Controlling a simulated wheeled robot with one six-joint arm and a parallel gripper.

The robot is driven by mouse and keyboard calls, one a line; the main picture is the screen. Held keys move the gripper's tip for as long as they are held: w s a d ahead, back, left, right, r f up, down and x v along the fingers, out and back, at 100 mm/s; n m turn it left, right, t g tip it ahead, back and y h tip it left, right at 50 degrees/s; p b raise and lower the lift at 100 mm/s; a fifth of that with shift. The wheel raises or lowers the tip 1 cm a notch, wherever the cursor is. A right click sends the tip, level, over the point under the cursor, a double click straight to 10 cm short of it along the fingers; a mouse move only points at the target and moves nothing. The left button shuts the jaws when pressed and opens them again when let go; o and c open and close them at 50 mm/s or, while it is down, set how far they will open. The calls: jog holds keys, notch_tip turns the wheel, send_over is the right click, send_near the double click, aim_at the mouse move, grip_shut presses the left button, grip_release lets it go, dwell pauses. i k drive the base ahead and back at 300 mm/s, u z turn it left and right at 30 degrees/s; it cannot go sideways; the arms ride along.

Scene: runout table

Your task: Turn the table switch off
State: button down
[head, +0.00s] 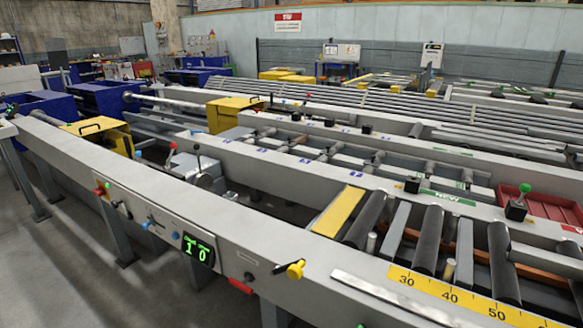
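The runout table's long grey front beam (80,158) runs from the upper left to the lower right of the head view. On its side face are a small control with red and green parts (101,188), a dark lever (120,207), a blue-tipped lever (152,222) and a black panel with green digits (198,250) reading 1 and 0. Further right are a yellow-ended handle (292,268) and a red grip (240,286). No label marks which one is the table switch, and its position cannot be read. My gripper is not in view.
Rollers (428,240) and a yellow ruler strip (470,302) lie at the right. Yellow covers (98,136) and blue bins (45,103) stand at the left. A green-knobbed lever (520,200) stands on a rear beam. Grey floor (60,265) is open at the lower left.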

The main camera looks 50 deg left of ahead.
aim_at(100, 191)
jog(key=u, duration=3.7)
jog(key=i, duration=5.55)
jog(key=z, duration=1.65)
